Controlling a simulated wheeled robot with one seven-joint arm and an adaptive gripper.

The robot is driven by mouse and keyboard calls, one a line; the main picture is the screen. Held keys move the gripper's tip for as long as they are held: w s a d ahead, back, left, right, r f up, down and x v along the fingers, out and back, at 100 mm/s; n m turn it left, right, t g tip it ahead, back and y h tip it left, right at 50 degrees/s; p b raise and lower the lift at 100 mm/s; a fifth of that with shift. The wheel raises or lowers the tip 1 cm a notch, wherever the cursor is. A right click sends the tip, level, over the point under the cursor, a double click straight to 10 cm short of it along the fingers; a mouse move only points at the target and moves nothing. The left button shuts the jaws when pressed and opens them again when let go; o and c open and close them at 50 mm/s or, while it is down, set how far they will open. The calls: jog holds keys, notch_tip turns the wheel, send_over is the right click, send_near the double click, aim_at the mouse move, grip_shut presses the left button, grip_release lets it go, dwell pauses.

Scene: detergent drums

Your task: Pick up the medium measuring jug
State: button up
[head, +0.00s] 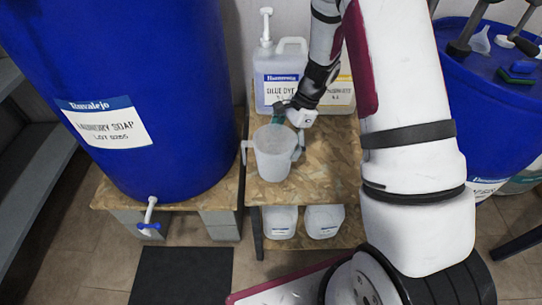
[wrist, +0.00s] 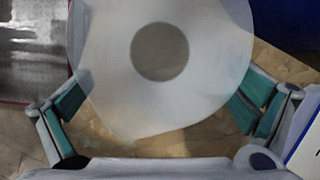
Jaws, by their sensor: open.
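A whitish translucent measuring jug (head: 273,160) stands upright on the chipboard stand in the middle of the head view. In the wrist view the jug (wrist: 110,60) fills the upper middle, seen from above, with a round grey patch in its centre. My gripper (head: 272,145) is open, with one finger on each side of the jug. In the wrist view my gripper (wrist: 160,100) shows teal pads left and right, close to the jug's sides. I cannot tell whether either pad touches it. My gripper and wrist hide part of the area behind the jug.
A large blue laundry soap drum (head: 150,90) stands close left of the jug. A blue dye canister (head: 279,80) with a pump is behind it. White containers (head: 280,222) sit on the lower shelf. Another blue drum (head: 500,110) is right, beyond my arm.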

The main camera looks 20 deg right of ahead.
aim_at(272, 148)
jog(key=a, duration=0.2)
jog(key=a+f, duration=0.1)
jog(key=a, duration=0.1)
jog(key=shift+s+f, duration=0.1)
jog(key=shift+s, duration=0.1)
jog(key=c, duration=0.8)
